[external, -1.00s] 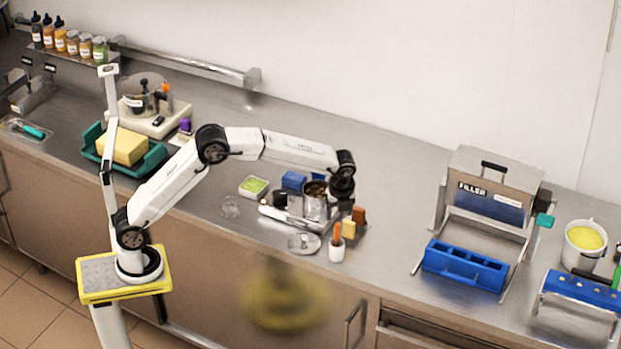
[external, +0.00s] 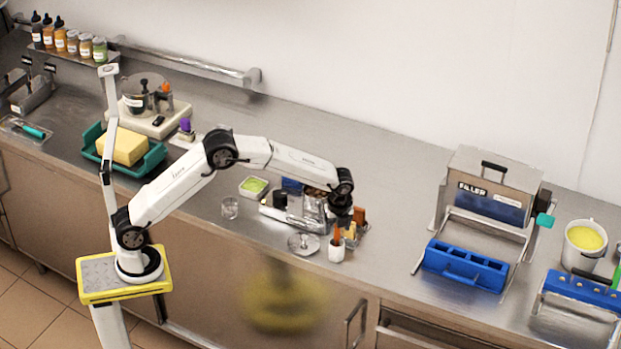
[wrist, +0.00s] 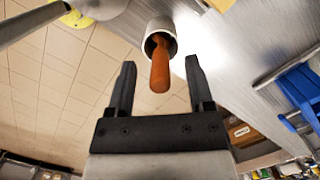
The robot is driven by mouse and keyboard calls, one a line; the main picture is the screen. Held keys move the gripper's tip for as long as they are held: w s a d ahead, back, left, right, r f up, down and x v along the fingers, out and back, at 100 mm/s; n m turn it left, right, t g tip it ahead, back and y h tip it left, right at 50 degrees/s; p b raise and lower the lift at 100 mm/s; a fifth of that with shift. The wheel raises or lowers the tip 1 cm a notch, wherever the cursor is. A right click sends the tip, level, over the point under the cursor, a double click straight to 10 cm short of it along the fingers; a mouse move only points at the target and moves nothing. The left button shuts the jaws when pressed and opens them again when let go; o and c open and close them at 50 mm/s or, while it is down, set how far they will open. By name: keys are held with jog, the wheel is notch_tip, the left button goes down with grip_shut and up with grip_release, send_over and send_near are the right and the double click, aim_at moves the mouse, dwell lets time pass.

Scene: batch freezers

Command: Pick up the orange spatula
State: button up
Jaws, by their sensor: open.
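The orange spatula (external: 337,237) stands handle-up in a small white cup (external: 336,252) near the counter's front edge. In the wrist view its orange handle (wrist: 160,66) sticks out of the cup (wrist: 158,27) toward me, between and beyond my fingertips. Its lower end is hidden in the cup. My gripper (wrist: 157,72) is open, one finger on each side of the handle's line, with nothing held. In the external view my gripper (external: 341,219) is just above the spatula and partly covers its top.
A metal tray (external: 270,211) with containers and blocks lies close behind and left of the cup. A round clear lid (external: 303,244) lies left of the cup. A blue mould (external: 465,266) and the filler (external: 492,190) stand to the right, with bare counter between.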

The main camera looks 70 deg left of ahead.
jog(key=shift+a+f, duration=0.1)
jog(key=shift+f, duration=0.6)
grip_shut()
